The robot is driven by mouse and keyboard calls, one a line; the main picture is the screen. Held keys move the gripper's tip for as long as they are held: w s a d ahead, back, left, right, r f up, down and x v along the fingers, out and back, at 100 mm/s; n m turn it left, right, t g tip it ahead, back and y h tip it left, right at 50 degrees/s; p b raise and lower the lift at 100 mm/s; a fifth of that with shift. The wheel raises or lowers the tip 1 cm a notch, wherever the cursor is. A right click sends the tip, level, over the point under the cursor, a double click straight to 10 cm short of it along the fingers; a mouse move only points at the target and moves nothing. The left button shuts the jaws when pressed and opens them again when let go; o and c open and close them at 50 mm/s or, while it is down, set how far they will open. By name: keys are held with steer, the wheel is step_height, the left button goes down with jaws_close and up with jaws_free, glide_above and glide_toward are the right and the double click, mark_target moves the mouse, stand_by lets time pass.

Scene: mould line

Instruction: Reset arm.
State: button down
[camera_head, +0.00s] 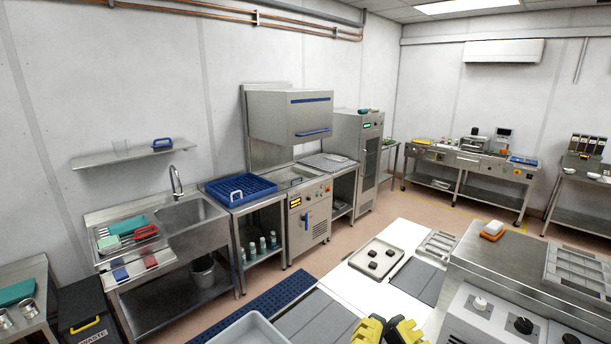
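A yellow and black two-part form (388,331) shows at the bottom edge, right of the middle, in the head view. It looks like the end of my gripper, but the frame cuts it off. It is in front of the white worktop's near end, beside the steel machine. Whether its fingers are open or shut, and whether anything is between them, I cannot tell. The rest of my arm is not seen.
A grey tub (243,334) stands at the bottom. A steel machine with knobs (480,304) is close on the right.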

steer(key=shift+n, duration=0.7)
stand_by(0.6)
